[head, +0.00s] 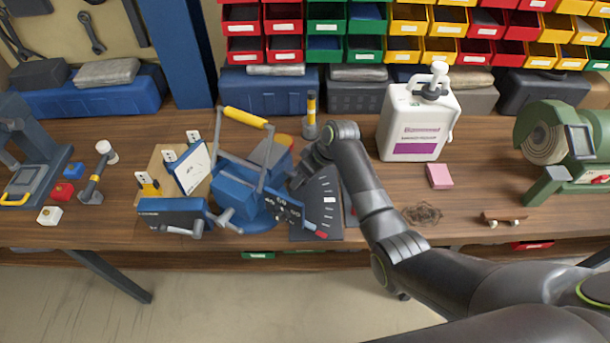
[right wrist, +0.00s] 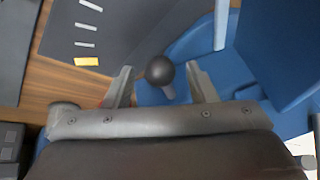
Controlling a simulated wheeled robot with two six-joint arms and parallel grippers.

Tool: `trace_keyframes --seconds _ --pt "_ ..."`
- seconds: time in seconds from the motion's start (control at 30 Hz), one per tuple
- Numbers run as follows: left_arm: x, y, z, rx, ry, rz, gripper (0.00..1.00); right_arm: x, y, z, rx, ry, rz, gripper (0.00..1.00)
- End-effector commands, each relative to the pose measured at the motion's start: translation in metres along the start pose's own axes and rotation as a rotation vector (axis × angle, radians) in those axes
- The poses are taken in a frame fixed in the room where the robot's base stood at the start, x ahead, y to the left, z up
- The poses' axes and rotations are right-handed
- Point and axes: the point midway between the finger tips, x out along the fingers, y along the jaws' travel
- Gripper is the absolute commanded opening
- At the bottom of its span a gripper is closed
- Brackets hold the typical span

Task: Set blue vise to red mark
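The blue vise (head: 236,188) stands on the wooden bench, left of centre in the head view, with a yellow-topped handle above it. A dark scale plate (head: 325,190) with white tick marks lies to its right. A small red mark (head: 321,234) shows at the plate's near edge. My right gripper (head: 298,178) is at the vise's right side, partly hidden by its own arm. In the right wrist view, its two fingers stand apart with a black ball knob (right wrist: 160,69) between them, and gaps show on both sides. My left gripper is out of view.
A white pump bottle (head: 415,125) and a pink block (head: 439,176) stand right of my arm. A green grinder (head: 560,145) is at far right. A yellow-banded cylinder (head: 311,115) stands behind the gripper. Small coloured cubes (head: 62,192) lie at left.

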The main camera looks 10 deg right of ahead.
Motion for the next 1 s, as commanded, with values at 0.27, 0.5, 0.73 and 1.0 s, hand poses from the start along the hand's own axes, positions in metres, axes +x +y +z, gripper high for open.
trace_keyframes --seconds 0.27,0.5,0.73,1.0 --pt "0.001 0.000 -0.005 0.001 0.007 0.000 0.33 -0.004 0.000 0.001 0.000 -0.001 -0.001 0.52" --pt "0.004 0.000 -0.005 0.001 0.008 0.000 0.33 -0.037 0.002 0.001 -0.001 0.000 0.003 0.52" --pt "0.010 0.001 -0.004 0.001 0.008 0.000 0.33 -0.086 0.002 0.000 -0.002 0.002 0.004 0.52" --pt "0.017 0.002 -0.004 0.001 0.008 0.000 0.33 -0.145 0.001 0.001 -0.003 0.000 0.004 0.52"
